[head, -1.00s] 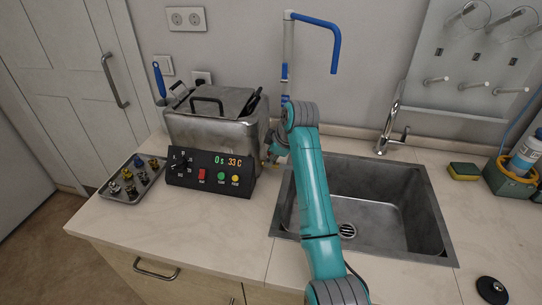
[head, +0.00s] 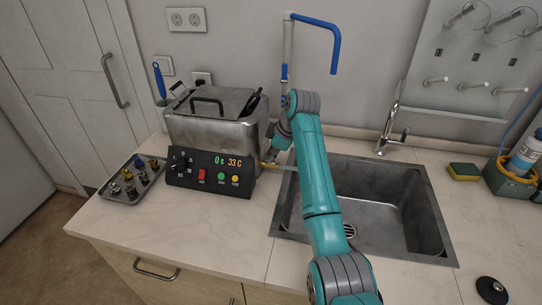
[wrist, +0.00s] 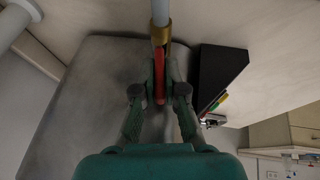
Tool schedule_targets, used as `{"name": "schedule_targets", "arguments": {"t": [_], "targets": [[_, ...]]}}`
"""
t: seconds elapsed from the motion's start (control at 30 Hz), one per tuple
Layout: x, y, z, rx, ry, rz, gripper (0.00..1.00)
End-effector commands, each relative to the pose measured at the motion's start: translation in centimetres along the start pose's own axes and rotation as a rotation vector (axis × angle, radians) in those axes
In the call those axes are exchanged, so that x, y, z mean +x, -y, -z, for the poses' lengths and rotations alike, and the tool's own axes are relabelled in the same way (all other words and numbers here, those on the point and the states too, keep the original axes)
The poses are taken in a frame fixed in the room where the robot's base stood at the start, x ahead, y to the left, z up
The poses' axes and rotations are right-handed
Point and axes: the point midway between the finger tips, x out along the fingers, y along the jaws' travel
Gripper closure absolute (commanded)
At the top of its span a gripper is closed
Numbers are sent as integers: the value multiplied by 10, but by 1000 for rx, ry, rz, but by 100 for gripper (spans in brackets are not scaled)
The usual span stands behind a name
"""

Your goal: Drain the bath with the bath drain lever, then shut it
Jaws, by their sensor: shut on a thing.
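The bath (head: 212,130) is a grey metal tank with a lid on the counter, left of the sink (head: 385,240). Its front panel (head: 208,178) reads 0 s and 33 C. In the wrist view a red bath drain lever (wrist: 159,72) sits on a brass valve (wrist: 160,34) with a pale pipe (wrist: 161,9). My gripper (wrist: 159,92) is shut on the lever, one finger on each side. In the head view my gripper (head: 272,152) is at the bath's right side, and the lever is mostly hidden there. Whether liquid runs cannot be told.
A tray of small parts (head: 117,195) lies left of the panel. A faucet (head: 393,130) stands behind the sink, with a sponge (head: 464,171) to its right. A blue-tipped pipe (head: 335,50) rises behind my arm. The front left counter is clear.

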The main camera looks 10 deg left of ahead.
Motion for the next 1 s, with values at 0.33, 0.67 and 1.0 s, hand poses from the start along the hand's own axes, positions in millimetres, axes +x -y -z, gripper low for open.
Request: {"name": "schedule_targets", "arguments": {"t": [0.33,0.67,1.0], "targets": [[0,-8,0,65,1,154,100],[0,-9,-1,83,0,195,100],[0,-9,-1,82,0,194,65]]}}
